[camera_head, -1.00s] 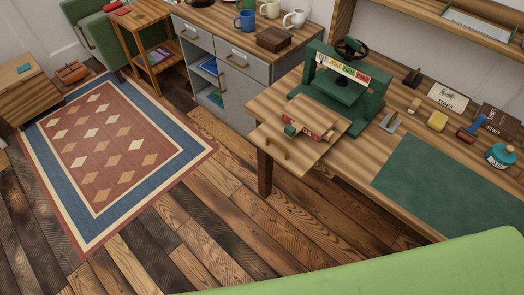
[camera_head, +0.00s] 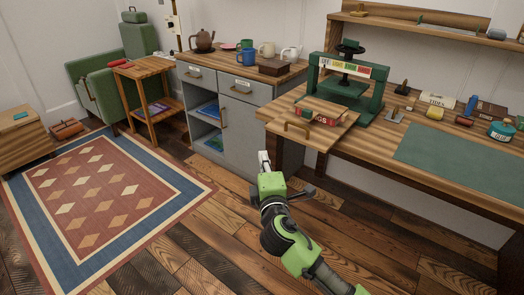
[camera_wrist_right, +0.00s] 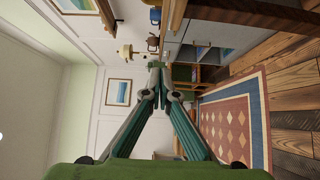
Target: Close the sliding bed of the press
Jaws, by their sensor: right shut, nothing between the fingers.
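The green press (camera_head: 375,98) with a dark top wheel stands on the wooden workbench. Its wooden sliding bed (camera_head: 322,134) is pulled out and juts past the bench's front-left edge. A brass-coloured handle (camera_head: 297,127) is on its front, and a red lettered item (camera_head: 330,118) sits on it. My right gripper (camera_head: 263,154) is shut and empty, in front of and below the bed's handle, apart from it. In the right wrist view its fingers (camera_wrist_right: 157,66) meet at the tips; the press is not clear there. My left gripper is not in view.
A green mat (camera_head: 455,160), jars and small tools lie on the bench at right. Plank floor and a rug (camera_head: 100,200) are open at front left.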

